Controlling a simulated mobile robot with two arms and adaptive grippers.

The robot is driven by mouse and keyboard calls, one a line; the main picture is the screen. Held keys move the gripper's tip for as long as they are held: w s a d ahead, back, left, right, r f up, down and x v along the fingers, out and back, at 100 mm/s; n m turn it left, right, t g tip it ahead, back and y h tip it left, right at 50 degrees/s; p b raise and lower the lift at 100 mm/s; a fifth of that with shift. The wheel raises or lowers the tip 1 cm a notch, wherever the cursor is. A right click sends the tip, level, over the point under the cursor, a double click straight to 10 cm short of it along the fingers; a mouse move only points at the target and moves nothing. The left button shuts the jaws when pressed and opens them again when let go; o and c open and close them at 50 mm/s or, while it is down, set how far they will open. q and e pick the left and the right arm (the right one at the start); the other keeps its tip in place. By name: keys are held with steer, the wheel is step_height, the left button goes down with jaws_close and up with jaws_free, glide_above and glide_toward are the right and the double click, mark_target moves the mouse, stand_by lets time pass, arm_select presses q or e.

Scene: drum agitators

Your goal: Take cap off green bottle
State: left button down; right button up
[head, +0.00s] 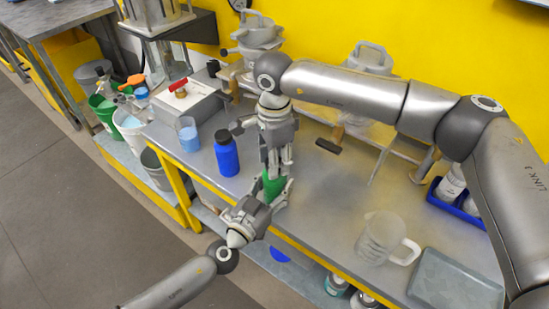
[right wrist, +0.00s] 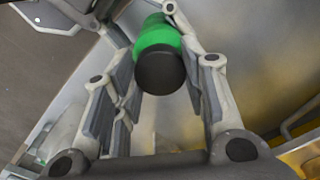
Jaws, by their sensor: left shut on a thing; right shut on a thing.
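The green bottle (head: 272,186) is between my two grippers over the front edge of the table. In the right wrist view the green bottle (right wrist: 157,35) points its black cap (right wrist: 160,72) toward the camera, between the fingers of my right gripper (right wrist: 157,88). My left gripper (head: 268,193) is shut on the green bottle from below. My right gripper (head: 276,166) comes from above and is shut on the cap. In the head view its fingers hide the cap. The cap appears to be on the bottle.
A blue bottle (head: 226,157) and a beaker of blue liquid (head: 187,136) stand to the left on the table (head: 325,190). A clear jug (head: 378,240), a grey tray (head: 455,284) and a blue bin (head: 462,206) are to the right. Drum agitators stand behind.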

steer(key=n, duration=1)
steer(key=shift+n, duration=0.4)
steer(key=n, duration=0.4)
steer(key=shift+n, duration=0.3)
steer(key=shift+r, duration=0.2)
steer(key=shift+r, duration=1)
